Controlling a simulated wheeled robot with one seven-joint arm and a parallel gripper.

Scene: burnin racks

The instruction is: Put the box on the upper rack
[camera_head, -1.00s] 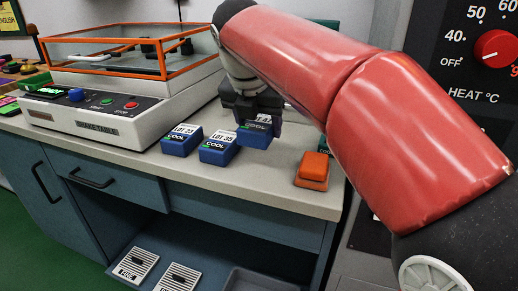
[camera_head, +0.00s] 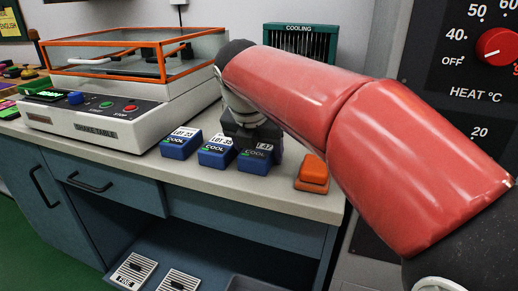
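Three small blue boxes with white LOT labels and the word COOL stand in a row on the counter: a left one (camera_head: 181,144), a middle one (camera_head: 217,152) and a right one (camera_head: 254,161). My gripper (camera_head: 259,148) is low over the right box, with its dark fingers around the top of it. That box appears to sit at counter level, beside the middle one. The fingers partly cover its label, and I cannot see whether they still grip it. A green rack marked COOLING (camera_head: 300,42) stands behind, partly hidden by my arm. I cannot tell which rack is the upper one.
An orange block (camera_head: 312,173) lies right of the boxes near the counter's front edge. A shake table (camera_head: 110,122) with an orange-framed cover stands at left. A heat panel (camera_head: 440,90) is at right. Vented plates (camera_head: 133,270) lie on the shelf below.

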